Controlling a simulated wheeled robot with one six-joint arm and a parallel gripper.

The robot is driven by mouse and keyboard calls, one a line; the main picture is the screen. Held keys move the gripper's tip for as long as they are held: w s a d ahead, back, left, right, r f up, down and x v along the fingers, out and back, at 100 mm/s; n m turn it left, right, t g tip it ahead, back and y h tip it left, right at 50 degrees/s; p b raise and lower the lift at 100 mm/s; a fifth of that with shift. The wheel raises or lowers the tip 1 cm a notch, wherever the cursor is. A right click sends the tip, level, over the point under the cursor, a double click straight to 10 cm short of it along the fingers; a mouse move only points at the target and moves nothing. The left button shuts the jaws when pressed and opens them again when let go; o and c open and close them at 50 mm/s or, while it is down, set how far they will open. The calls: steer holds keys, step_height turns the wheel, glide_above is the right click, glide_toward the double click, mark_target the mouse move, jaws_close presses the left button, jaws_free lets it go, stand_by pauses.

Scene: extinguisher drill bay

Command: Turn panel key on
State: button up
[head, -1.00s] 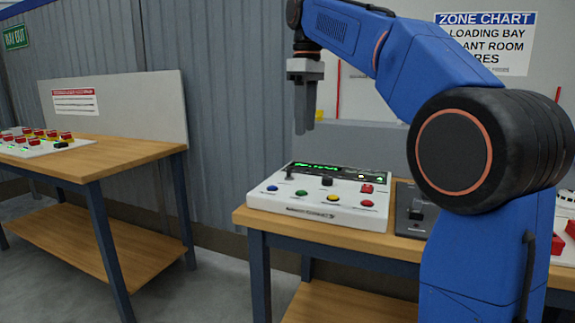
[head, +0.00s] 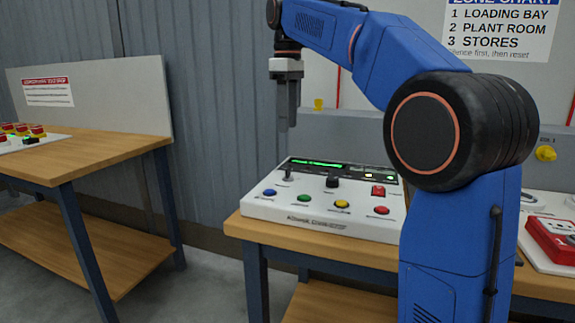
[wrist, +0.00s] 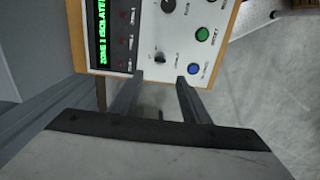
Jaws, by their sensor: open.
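The white control panel (head: 300,223) lies on the wooden bench below my gripper. A small key switch (head: 288,174) stands at its left, above the blue button (head: 269,193); a black knob (head: 332,181) is to its right. In the wrist view the key switch (wrist: 160,57) shows just past my fingertips, beside the blue button (wrist: 194,69). Its exact turn position is too small to tell. My gripper (head: 287,122) points down, open and empty, above the panel and apart from it. It also shows in the wrist view (wrist: 160,88).
A lit green display (wrist: 104,30) reads "ZONE 1 ISOLATE…", its end cut off. Green (head: 304,198), yellow (head: 342,204) and red (head: 381,210) buttons line the panel's front. A red box (head: 552,240) stands at right. A second bench (head: 90,155) is at left.

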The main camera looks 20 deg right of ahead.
mark_target(288, 169)
step_height(288, 169, down, 13)
steer(key=shift+f, duration=0.1)
stand_by(0.4)
steer(key=c, duration=1.1)
